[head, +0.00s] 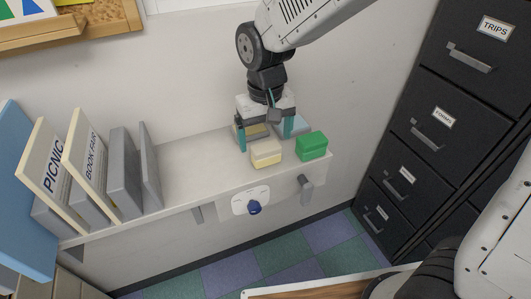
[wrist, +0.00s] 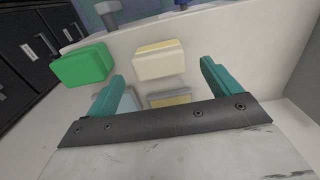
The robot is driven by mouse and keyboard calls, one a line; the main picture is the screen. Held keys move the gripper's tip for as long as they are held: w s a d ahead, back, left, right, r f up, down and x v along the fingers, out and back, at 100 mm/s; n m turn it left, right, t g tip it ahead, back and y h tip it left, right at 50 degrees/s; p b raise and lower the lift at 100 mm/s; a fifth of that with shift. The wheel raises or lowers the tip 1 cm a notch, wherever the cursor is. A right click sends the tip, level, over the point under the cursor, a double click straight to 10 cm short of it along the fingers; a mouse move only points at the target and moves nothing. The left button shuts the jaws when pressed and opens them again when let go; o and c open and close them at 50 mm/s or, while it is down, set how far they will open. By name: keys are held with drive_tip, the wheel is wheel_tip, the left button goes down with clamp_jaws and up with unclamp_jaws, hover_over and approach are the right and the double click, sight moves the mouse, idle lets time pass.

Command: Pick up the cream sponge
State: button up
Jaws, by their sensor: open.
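The cream sponge (head: 266,152) lies on the wall shelf near its front edge, pale on top with a yellower lower layer. My gripper (head: 264,132) points down over the shelf, just behind the cream sponge, with its teal fingers apart and nothing held. In the wrist view the cream sponge (wrist: 160,61) shows beyond the gap between the fingertips (wrist: 163,74). A green sponge (head: 312,146) lies to its right in the head view, and left of it in the wrist view (wrist: 82,66).
A grey-and-yellow sponge (head: 256,131) and a pale blue-grey one (head: 294,126) lie behind, partly hidden by my fingers. Binders (head: 84,160) and grey bookends (head: 125,165) stand on the left of the shelf (head: 195,165). Black filing cabinets (head: 430,110) stand right. The shelf middle is clear.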

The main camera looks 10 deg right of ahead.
sight(266, 146)
wheel_tip(266, 146, down, 4)
drive_tip(key=shift+f, duration=0.1)
drive_tip(key=shift+d, duration=0.1)
drive_tip(key=c, duration=1.1)
drive_tip(key=shift+o, duration=0.2)
drive_tip(key=shift+r, duration=0.7)
wheel_tip(266, 146, up, 2)
drive_tip(key=shift+r, duration=0.1)
drive_tip(key=s+d+r, duration=0.1)
drive_tip(key=s+d, duration=0.3)
drive_tip(key=s, duration=1.1)
drive_tip(key=shift+s+d+r, duration=0.2)
drive_tip(key=shift+o, duration=0.5)
